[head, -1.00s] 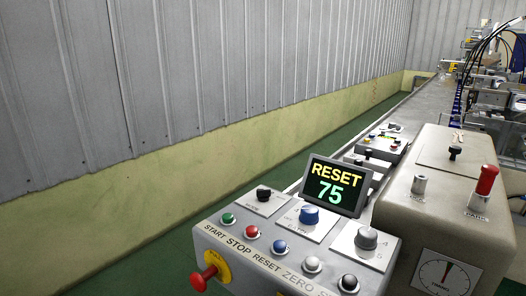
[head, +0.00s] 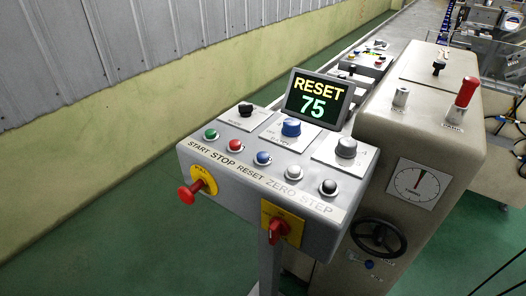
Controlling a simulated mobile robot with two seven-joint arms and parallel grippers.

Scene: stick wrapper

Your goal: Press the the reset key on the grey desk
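The grey desk (head: 300,172) is a slanted control panel in the middle of the head view. A row of round keys runs along it: green START (head: 211,134), red STOP (head: 236,145), blue RESET (head: 263,158), white ZERO (head: 294,172) and black STEP (head: 329,187). The blue key has the printed word RESET (head: 250,169) below and to its left. A dark screen (head: 318,98) behind the keys reads RESET and 75. Neither of my grippers shows in the head view.
A red mushroom knob (head: 186,196) on a yellow plate and a red rotary switch (head: 279,227) stick out of the desk's front. A beige machine housing (head: 440,125) with a dial and handwheel (head: 378,237) adjoins on the right. Green floor lies open at left.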

